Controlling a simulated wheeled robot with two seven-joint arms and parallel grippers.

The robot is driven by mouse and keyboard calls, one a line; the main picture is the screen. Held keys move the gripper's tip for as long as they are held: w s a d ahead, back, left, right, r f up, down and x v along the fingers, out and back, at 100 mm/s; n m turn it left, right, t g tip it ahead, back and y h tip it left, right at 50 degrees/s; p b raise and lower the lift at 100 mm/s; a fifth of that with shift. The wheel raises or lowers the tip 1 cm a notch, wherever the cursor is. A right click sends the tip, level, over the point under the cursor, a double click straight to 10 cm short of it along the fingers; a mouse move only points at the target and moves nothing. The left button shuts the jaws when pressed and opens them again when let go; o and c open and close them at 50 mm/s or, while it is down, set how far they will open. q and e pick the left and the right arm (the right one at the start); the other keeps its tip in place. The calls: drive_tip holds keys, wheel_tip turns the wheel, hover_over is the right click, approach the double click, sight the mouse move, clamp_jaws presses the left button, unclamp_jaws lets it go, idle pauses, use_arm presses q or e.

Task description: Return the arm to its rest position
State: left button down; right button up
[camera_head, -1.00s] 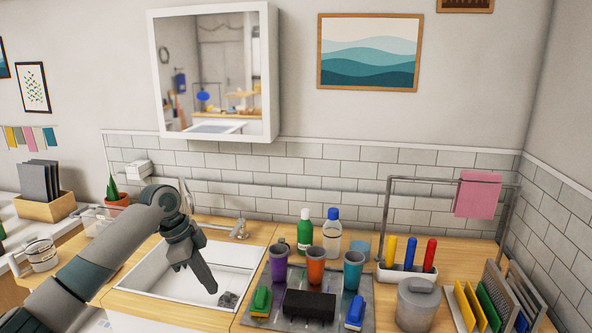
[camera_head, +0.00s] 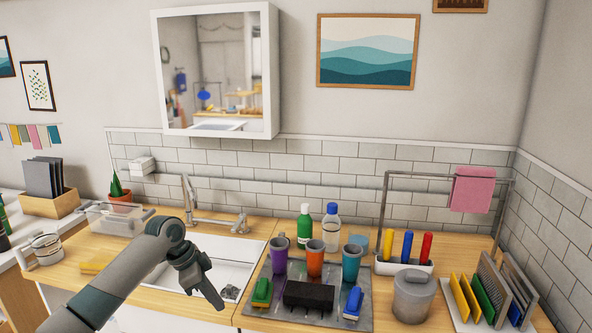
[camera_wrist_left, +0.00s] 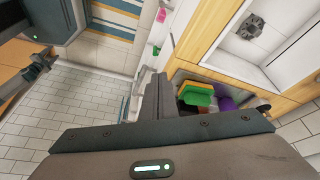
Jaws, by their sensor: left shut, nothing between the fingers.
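My left arm (camera_head: 128,272) comes in from the lower left. My left gripper (camera_head: 218,302) points down in front of the white sink (camera_head: 232,248), near the counter's front edge. Its fingers are together with nothing between them. In the left wrist view the shut fingers (camera_wrist_left: 156,92) show at the middle, with the sink and its drain (camera_wrist_left: 252,27) at upper right.
A metal tray (camera_head: 262,288) right of the sink carries cups, brushes and a black block (camera_head: 308,296). A grey canister (camera_head: 413,297) and a rack with pens (camera_head: 407,246) stand farther right. A faucet (camera_head: 215,220) rises behind the sink. A yellow sponge (camera_head: 97,265) lies left.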

use_arm(q)
wheel_tip(320, 180, down, 14)
drive_tip(key=n, duration=0.3)
drive_tip(key=s+a+f+n+t+y+b, duration=0.1)
drive_tip(key=s+a+f+n, duration=0.1)
drive_tip(key=s+f, duration=0.65)
drive_tip(key=s+a+f+n, duration=0.1)
drive_tip(key=s+f+n, duration=0.15)
drive_tip(key=f, duration=1.15)
drive_tip(key=s+a+f+n+t+y+b, duration=0.1)
drive_tip(key=s+a+f+n, duration=0.1)
drive_tip(key=s+f, duration=0.65)
drive_tip(key=s+a+f+n+g+y+b, duration=0.1)
drive_tip(key=s+a+f+n+y, duration=0.1)
drive_tip(key=s+f, duration=1.8)
drive_tip(key=s+d+f, duration=0.1)
drive_tip(key=s+f, duration=0.1)
drive_tip(key=s, duration=1.1)
drive_tip(key=s+d+f+g+b, duration=0.1)
drive_tip(key=s+f, duration=0.1)
drive_tip(key=s, duration=1.2)
drive_tip(key=shift+s+f, duration=0.2)
drive_tip(key=shift+f, duration=0.05)
